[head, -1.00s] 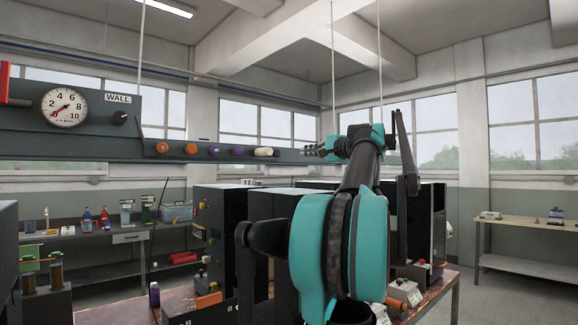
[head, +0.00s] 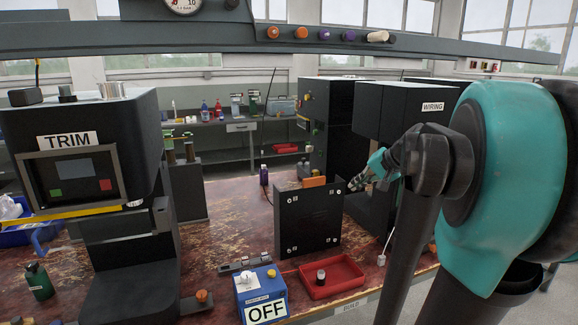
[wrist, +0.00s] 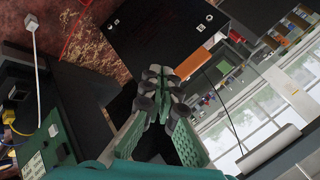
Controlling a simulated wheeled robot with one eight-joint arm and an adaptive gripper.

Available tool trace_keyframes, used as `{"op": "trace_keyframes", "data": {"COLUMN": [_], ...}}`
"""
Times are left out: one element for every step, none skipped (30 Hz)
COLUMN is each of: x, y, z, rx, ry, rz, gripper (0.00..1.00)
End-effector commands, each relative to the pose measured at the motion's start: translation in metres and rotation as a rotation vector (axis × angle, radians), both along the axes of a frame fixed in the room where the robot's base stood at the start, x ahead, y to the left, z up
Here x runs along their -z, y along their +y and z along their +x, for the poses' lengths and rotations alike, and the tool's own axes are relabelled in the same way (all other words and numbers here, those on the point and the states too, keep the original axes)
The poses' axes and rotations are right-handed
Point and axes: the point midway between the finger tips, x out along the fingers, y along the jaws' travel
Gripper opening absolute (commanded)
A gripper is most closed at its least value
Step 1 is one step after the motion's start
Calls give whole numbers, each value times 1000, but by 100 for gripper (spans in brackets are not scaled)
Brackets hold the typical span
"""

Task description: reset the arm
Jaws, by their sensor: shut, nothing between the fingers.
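My gripper (head: 360,182) shows in the head view right of centre, at the end of my teal and dark grey arm. Its fingers point left and slightly down, close to the upper right of a black box (head: 306,224) with pale screws at its corners. In the wrist view my gripper (wrist: 166,78) has its green, grey-padded fingers together with nothing between them. The black box also shows there (wrist: 165,35), beyond the fingertips. I cannot tell the exact gap between fingers and box.
A TRIM machine (head: 70,175) stands left and a WIRING cabinet (head: 405,105) right behind my arm. A blue OFF box (head: 262,296) and red tray (head: 331,278) lie in front. An overhead rail (head: 240,38) crosses above. Bare bench (head: 235,205) shows left of the black box.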

Motion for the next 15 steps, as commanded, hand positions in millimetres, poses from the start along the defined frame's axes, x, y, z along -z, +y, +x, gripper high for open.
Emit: {"op": "trace_keyframes", "data": {"x": [31, 49, 71, 88, 105, 127, 143, 159, 178, 191, 203, 218, 227, 235, 245], "y": [12, 17, 23, 26, 29, 33, 34, 35, 36, 35, 35, 33, 31, 29, 27], "z": [-18, -28, -43, -55, -67, -84, -97, -110, -127, -140, -152, -167, -177, -186, -197], "rx": [-37, -57, -84, -103, -123, -151, -170, -189, -213, -230, -246, -266, -279, -290, -304], "ry": [22, 35, 52, 64, 76, 91, 101, 111, 122, 129, 136, 144, 148, 153, 157], "rz": [-56, -94, -142, -179, -219, -270, -310, -349, -401, -438, -473, -518, -548, -577, -610], "gripper": [0, 0, 0, 0, 0, 0, 0, 0, 0, 0, 0, 0, 0, 0, 0]}}
